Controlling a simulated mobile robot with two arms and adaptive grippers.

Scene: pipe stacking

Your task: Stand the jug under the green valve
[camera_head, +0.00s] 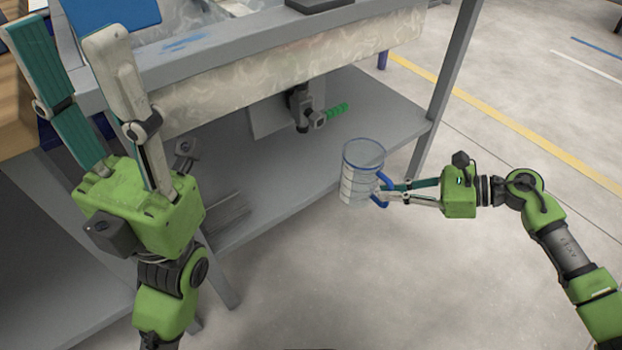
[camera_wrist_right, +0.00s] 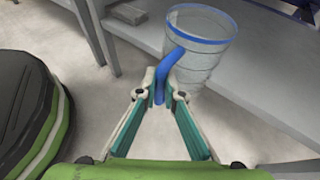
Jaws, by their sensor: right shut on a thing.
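The clear jug (camera_head: 359,175) with a blue rim and blue handle is upright in the air, in front of the lower shelf. My right gripper (camera_head: 378,190) is shut on its blue handle, which also shows between the fingertips in the right wrist view (camera_wrist_right: 160,88). The valve with a green handle (camera_head: 337,110) hangs under the sink, up and to the left of the jug. My left gripper (camera_head: 82,70) is raised at the left of the head view, its fingers wide apart and empty.
The lower shelf (camera_head: 385,112) is largely bare below the valve. The table's grey leg (camera_head: 450,80) stands behind and right of the jug. The stone-patterned sink front (camera_head: 290,75) overhangs the shelf. Open floor (camera_head: 330,280) lies in front.

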